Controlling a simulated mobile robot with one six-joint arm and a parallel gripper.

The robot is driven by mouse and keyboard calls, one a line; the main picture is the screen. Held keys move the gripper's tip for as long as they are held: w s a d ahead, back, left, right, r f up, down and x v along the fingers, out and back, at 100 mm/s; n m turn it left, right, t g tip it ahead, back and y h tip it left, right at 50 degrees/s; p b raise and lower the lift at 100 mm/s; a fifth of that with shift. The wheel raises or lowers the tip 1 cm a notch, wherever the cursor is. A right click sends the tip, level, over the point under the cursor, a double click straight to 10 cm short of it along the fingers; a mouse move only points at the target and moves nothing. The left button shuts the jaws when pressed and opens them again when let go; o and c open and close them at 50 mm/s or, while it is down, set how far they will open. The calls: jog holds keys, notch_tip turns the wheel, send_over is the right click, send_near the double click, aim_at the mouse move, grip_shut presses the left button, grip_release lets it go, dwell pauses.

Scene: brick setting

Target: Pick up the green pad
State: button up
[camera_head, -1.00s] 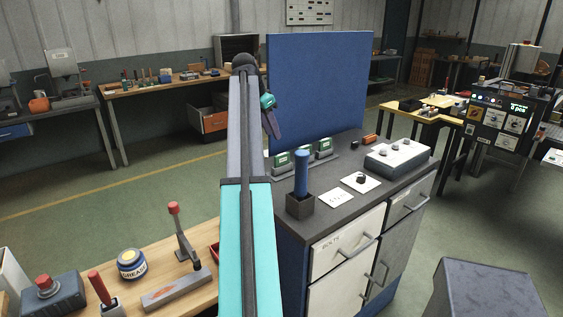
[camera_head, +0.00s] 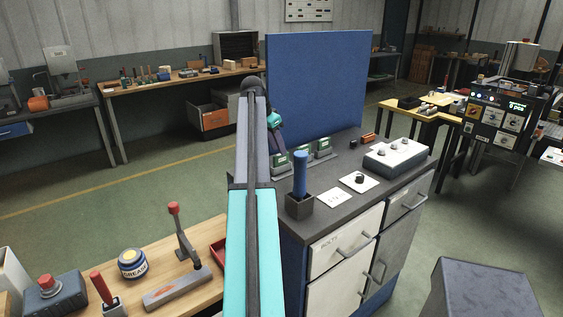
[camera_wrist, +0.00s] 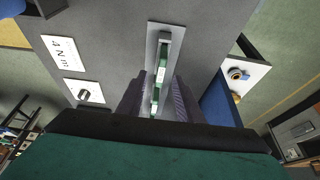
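Several small green-faced blocks (camera_head: 302,154) stand in a row along a grey rail at the back of the cabinet top, in front of the blue panel. In the wrist view the green row (camera_wrist: 161,72) runs through the middle, between my fingers. I cannot tell which of them, if any, is the green pad. My gripper (camera_wrist: 155,100) points down at the row, its two dark ribbed fingers apart on either side and nothing visibly held. In the head view my gripper (camera_head: 277,146) hangs partly behind my arm, just above the left end of the row.
The blue panel (camera_head: 318,85) stands close behind the row. On the cabinet top are a blue-handled tool in a dark holder (camera_head: 299,205), two white cards, and a grey box with knobs (camera_head: 397,154). A wooden bench (camera_head: 140,295) with tools lies at lower left.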

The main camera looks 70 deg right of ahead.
aim_at(279, 160)
jog(key=shift+p+x, duration=0.8)
jog(key=shift+x, duration=0.5)
jog(key=shift+p+x, duration=0.3)
jog(key=shift+x, duration=1)
grip_shut()
